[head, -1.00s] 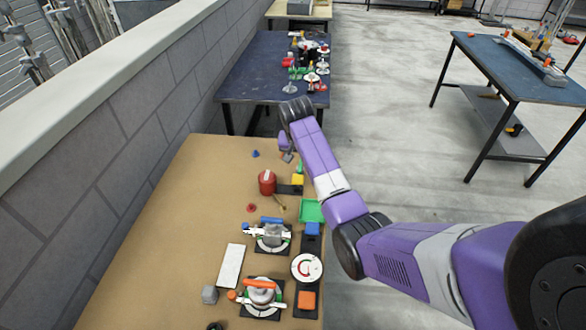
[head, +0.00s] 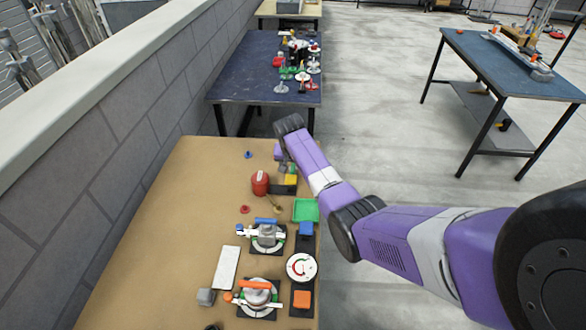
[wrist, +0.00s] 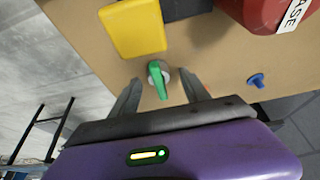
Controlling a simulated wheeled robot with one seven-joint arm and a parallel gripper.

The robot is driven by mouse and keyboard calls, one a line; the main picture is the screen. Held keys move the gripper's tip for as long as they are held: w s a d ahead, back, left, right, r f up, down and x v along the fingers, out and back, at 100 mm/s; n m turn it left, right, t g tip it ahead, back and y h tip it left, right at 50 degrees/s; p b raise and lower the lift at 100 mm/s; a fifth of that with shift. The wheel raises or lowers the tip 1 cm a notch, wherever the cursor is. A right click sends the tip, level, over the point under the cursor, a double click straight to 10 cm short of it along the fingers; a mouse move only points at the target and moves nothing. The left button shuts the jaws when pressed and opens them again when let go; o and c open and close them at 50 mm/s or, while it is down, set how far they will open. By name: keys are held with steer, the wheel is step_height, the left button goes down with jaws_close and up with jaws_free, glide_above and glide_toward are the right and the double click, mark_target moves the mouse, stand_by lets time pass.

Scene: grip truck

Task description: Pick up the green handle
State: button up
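The green handle (wrist: 156,84) sits on a round grey base on the brown table, in the middle of the wrist view. My gripper (wrist: 160,80) is open, with one dark finger on each side of the handle in that view. I see clear gaps between the handle and both fingers, and it is not held. How far the fingertips are above the table cannot be told. In the head view, my gripper (head: 282,152) is over the far right part of the table, and the handle is small and hard to make out there.
A yellow block (wrist: 135,27) lies just beyond the handle, beside a dark block (wrist: 187,8). A red can (head: 260,183) stands close by, and a blue knob (wrist: 257,80) lies to the right. Several fixtures and a green tray (head: 306,210) occupy the table's right side.

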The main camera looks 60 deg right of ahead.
jaws_close()
steer(key=shift+r, duration=0.15)
